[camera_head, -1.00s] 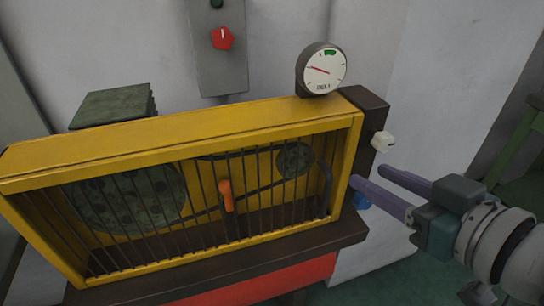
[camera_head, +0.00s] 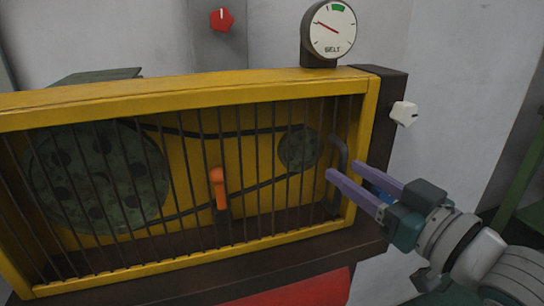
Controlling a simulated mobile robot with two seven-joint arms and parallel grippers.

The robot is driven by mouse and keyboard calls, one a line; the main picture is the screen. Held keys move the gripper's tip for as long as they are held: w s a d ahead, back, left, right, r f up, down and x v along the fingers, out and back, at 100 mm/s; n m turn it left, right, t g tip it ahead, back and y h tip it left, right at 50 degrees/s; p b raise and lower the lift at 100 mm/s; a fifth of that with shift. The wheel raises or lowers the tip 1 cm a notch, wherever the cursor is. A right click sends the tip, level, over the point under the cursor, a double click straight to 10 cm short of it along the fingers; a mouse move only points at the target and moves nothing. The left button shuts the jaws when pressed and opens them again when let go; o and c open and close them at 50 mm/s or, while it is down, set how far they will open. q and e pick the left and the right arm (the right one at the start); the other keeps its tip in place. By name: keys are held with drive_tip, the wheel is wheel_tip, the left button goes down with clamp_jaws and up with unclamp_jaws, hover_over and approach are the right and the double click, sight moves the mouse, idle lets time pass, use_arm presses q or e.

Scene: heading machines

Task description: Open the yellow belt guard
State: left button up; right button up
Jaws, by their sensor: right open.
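The yellow belt guard (camera_head: 190,91) is a barred frame that stands closed over two green pulleys and a dark belt. An orange lever (camera_head: 219,188) stands upright at the middle of its bars. A dark curved handle (camera_head: 342,150) sits at the guard's right end. My right gripper (camera_head: 343,171) comes in from the right. It is open and empty, its purple fingertips at the dark handle's height and overlapping it in view; contact cannot be told. The handle's lower part is partly hidden by a finger. My left gripper is not in view.
A round gauge marked BELT (camera_head: 332,28) stands on top at the right. A white knob (camera_head: 404,113) sticks out of the dark post near my gripper. A red knob (camera_head: 222,19) is on the grey wall box. A red panel (camera_head: 300,291) lies below the dark base.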

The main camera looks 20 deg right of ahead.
drive_tip(key=shift+w+a, duration=0.15)
drive_tip(key=shift+w, duration=0.55)
drive_tip(key=shift+w+a, duration=0.1)
drive_tip(key=shift+w, duration=0.55)
drive_tip(key=shift+c, duration=0.4)
clamp_jaws()
